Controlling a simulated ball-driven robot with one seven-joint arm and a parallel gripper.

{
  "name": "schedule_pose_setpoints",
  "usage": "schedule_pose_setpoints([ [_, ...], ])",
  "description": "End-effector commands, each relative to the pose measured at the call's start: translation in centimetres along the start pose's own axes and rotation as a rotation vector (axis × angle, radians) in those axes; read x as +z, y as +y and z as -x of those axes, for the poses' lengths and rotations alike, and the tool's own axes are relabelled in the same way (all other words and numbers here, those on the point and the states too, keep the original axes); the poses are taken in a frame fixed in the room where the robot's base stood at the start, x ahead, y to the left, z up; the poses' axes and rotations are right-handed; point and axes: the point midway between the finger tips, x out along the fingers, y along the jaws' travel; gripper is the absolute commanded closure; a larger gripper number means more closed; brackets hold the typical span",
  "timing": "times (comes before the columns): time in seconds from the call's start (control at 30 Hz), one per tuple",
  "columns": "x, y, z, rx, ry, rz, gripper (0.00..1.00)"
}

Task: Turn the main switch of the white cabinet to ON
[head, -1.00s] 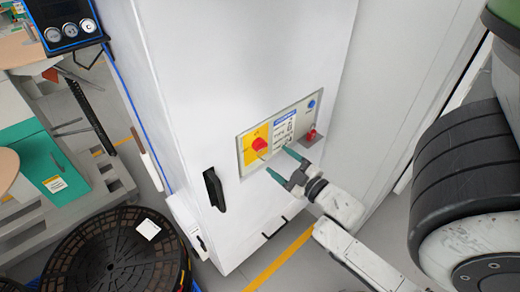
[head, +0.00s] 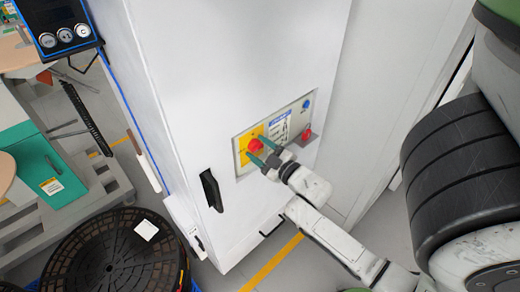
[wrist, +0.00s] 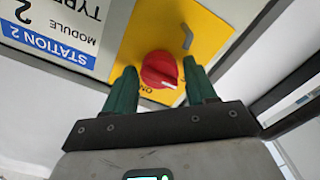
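The white cabinet (head: 225,75) stands upright in the middle of the head view, with a control panel (head: 241,160) on its front. The main switch is a red rotary knob (head: 255,146) on a yellow plate (wrist: 207,35). In the wrist view the knob (wrist: 159,70) shows a white mark at its lower right, near part of a label. My gripper (head: 262,151) is at the panel, its green fingers open. In the wrist view the fingers (wrist: 163,88) stand on either side of the knob, with small gaps showing. The fingertips' depth against the knob is hard to tell.
A red button (head: 306,134) and a blue one (head: 306,103) sit on the panel's right side. A black door handle (head: 211,190) sticks out at lower left. A white wall is close on the right.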

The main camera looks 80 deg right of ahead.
Motion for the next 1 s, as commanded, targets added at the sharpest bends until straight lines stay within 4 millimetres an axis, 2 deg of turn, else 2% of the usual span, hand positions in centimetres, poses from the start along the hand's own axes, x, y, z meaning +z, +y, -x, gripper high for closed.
schedule_pose_setpoints([
  [0.07, 0.0, 0.0, 0.01, 0.0, 0.0, 0.0, 0.52],
  [0.43, 0.0, -0.04, 0.02, -0.001, 0.0, 0.0, 0.87],
  [0.77, -0.03, -0.01, 0.01, -0.001, -0.001, -0.051, 0.87],
  [1.0, -0.06, 0.05, 0.01, -0.001, -0.002, -0.201, 0.87],
])
